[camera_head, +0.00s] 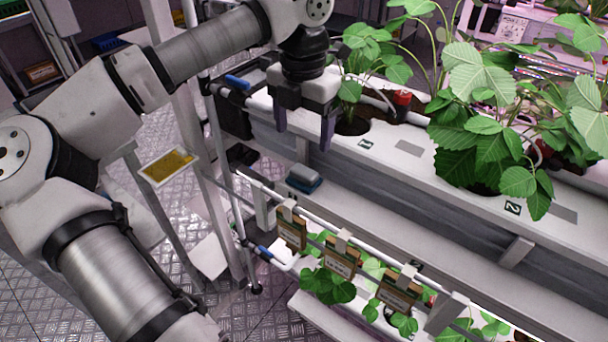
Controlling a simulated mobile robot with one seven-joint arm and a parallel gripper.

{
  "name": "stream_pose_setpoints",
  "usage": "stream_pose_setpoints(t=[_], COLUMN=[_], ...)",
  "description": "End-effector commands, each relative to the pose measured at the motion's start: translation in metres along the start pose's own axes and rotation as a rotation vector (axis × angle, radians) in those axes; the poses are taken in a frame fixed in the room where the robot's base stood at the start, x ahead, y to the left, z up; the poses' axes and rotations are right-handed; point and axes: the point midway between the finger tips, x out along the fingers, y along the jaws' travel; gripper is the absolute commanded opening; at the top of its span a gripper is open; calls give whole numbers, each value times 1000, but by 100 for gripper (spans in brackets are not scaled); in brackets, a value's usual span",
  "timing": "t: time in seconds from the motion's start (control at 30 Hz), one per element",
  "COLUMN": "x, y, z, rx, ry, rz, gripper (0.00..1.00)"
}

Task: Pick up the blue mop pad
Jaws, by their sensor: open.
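A small block with a grey top and a blue lower edge, which looks like the blue mop pad (304,184), lies on the white ledge below the upper planter row. My gripper (303,136) points down above it, with its two dark fingers spread apart. Nothing shows between the fingers. The pad appears below the fingertips with a gap, and is fully in view. How far the gripper is from it in depth is hard to tell.
The upper white planter (420,165) with leafy strawberry plants (490,130) stands behind and to the right of my gripper. A white rail (330,226) with several hanging tags (341,257) runs in front of the ledge. Upright posts (190,110) stand to the left. The ledge right of the pad is clear.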

Motion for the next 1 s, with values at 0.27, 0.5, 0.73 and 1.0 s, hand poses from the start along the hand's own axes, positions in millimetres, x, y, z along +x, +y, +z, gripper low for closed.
stream_pose_setpoints(t=[0.27,0.5,0.73,1.0], x=[37,59,88,92], y=[-1,-2,-3,-2], z=[0,0,1,1], rx=[2,3,3,3], ry=[-2,-1,-3,-3], rz=[-3,-6,-5,-3], gripper=[76,76,76,74])
